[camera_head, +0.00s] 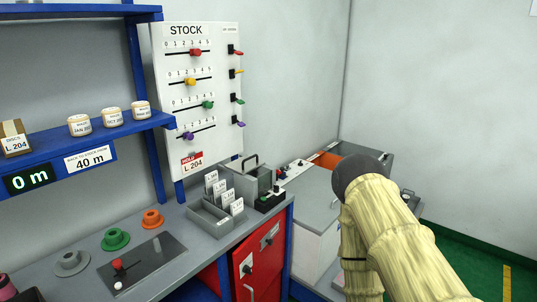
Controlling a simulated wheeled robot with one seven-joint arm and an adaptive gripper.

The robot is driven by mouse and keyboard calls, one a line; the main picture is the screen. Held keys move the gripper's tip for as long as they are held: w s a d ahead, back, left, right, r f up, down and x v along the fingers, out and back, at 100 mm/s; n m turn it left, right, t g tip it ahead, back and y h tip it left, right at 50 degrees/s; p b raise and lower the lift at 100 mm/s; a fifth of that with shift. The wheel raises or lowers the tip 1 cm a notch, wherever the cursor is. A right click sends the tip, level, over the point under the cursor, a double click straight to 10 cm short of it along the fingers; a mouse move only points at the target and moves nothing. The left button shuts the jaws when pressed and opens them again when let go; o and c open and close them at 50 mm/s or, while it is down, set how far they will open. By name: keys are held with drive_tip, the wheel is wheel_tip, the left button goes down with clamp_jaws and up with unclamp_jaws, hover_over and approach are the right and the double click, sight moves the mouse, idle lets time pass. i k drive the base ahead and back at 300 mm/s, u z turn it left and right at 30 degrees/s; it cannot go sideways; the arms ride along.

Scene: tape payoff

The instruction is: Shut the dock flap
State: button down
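I cannot tell for certain which part is the dock flap. At the back right, a grey unit has an orange patch (326,160) that may be an opening, with a grey panel (358,150) beside it. My arm in its pale yellow sleeve stands in front of this unit and hides part of it. The arm bends at a dark grey joint, and its far part runs down behind the near part. My gripper is not in view, so its state and its distance from the flap do not show.
A grey bench (190,240) carries a card tray (215,216), a grey box with a handle (245,178), and coloured spools (115,239). A red cabinet (262,258) is below. A blue shelf (120,129) and STOCK board (222,120) stand behind. Green floor (465,262) is clear at right.

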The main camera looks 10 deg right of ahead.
sight(245, 160)
drive_tip(key=z, duration=1.2)
drive_tip(key=i, duration=1.05)
drive_tip(key=u, duration=1.3)
